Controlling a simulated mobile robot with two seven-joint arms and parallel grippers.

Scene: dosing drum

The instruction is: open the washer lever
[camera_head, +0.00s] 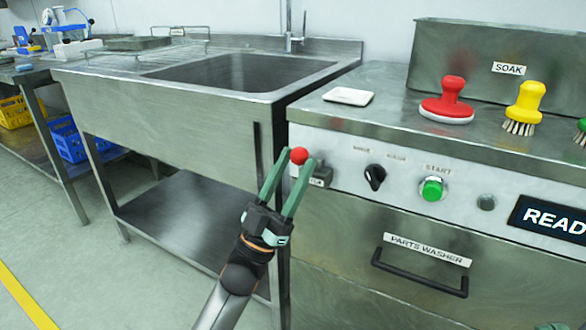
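The parts washer (330,225) is a steel cabinet on the right with a light control panel. A lever with a red ball knob (299,155) sits at the left end of that panel, beside a small dark labelled block (321,176). My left gripper (297,158) reaches up from below with its two green fingers apart. The fingertips show on either side of the red knob. I cannot tell whether they touch it or are only in front of it. The lever's stem is hidden behind the fingers.
The panel also has a black knob (375,177), a green START button (432,189) and a READY display (550,218). A black drawer handle (420,274) sticks out below. A steel sink (190,105) stands to the left. Brushes and a white dish (348,96) rest on the washer's top.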

